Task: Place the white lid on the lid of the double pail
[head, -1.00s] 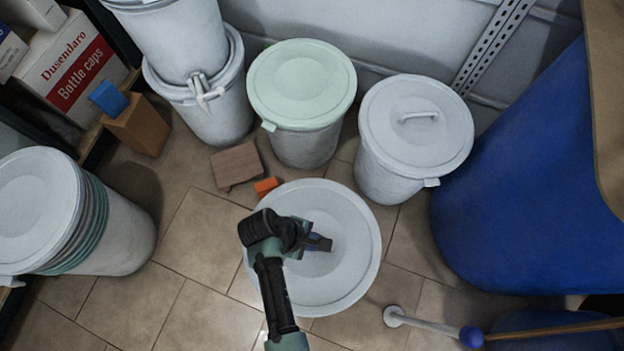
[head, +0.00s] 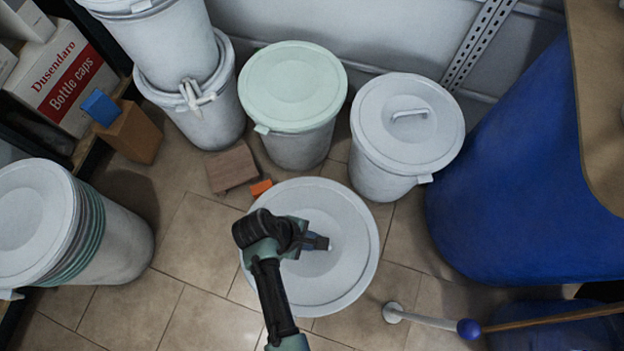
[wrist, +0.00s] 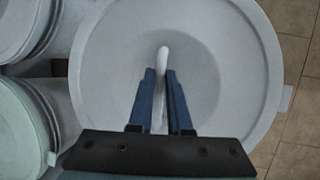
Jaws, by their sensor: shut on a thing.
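The white lid (head: 300,290) is a large round disc in the lower middle of the head view. It also fills most of the wrist view (wrist: 245,60). My gripper (head: 327,243) is shut on its upright handle, which shows between the blue fingers in the wrist view (wrist: 162,72). The lid looks about level; its height above the floor is hard to tell. The double pail (head: 200,110), two white pails stacked one on the other, stands at the upper left. Its top lid (head: 130,5) is mostly cut off by the picture's edge.
A green-lidded pail (head: 292,88) and a white pail with a handled lid (head: 410,125) stand beyond my gripper. A pail with several stacked lids (head: 60,225) stands at left. Wooden and orange blocks (head: 230,168) lie nearby. A blue drum (head: 520,170) stands at right.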

